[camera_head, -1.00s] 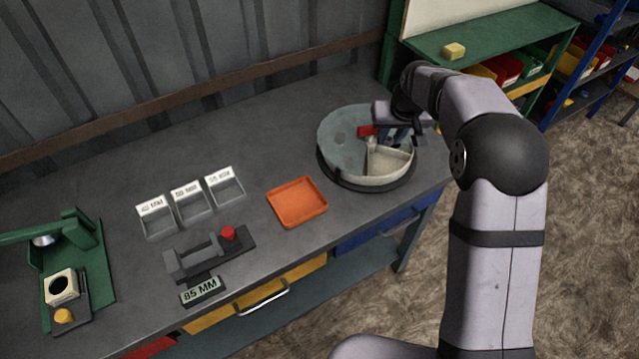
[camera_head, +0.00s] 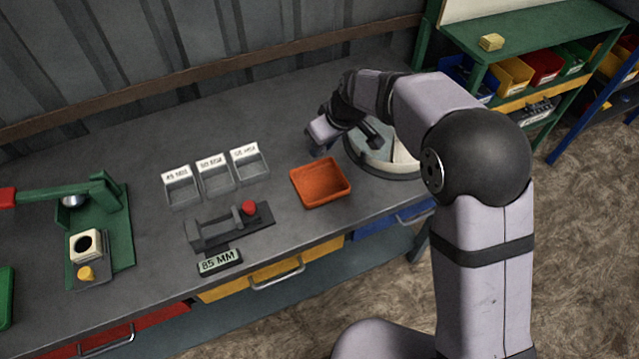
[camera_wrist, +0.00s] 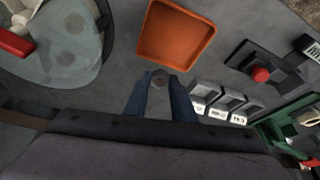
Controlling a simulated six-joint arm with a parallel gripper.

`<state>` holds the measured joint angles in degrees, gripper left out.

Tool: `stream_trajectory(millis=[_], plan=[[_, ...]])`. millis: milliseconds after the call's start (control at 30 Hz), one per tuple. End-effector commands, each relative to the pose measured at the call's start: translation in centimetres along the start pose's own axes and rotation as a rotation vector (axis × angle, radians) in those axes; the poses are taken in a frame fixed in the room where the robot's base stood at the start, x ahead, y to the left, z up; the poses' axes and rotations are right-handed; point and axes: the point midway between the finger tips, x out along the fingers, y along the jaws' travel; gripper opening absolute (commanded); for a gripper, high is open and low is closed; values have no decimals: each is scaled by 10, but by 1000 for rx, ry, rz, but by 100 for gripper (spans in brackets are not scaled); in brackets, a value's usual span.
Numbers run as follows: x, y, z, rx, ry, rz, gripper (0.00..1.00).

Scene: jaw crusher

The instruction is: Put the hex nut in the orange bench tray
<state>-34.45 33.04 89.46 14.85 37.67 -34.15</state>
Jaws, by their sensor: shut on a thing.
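My gripper (camera_wrist: 159,84) is shut on the hex nut (camera_wrist: 159,77), a small grey piece between the two blue fingertips in the wrist view. The orange bench tray (camera_wrist: 175,35) lies just beyond the fingertips there, and it looks empty. In the head view the orange bench tray (camera_head: 321,183) sits on the bench, and my gripper (camera_head: 318,150) is just behind its back edge. The nut cannot be made out in the head view.
A round divided bin (camera_head: 372,160) stands right of the tray, partly behind my arm. Three labelled grey trays (camera_head: 216,178) lie to the left. A gauge fixture with a red knob (camera_head: 249,208) is at the front left. A green press (camera_head: 103,215) stands farther left.

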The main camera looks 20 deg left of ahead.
Motion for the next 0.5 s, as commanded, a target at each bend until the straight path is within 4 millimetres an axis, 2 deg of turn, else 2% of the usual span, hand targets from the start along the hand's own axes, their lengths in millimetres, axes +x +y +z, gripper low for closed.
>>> stream_trajectory(millis=[300,500], plan=[[-6,-29,4,-412,0,-172,1],[-9,-36,8,-622,0,-260,1]])
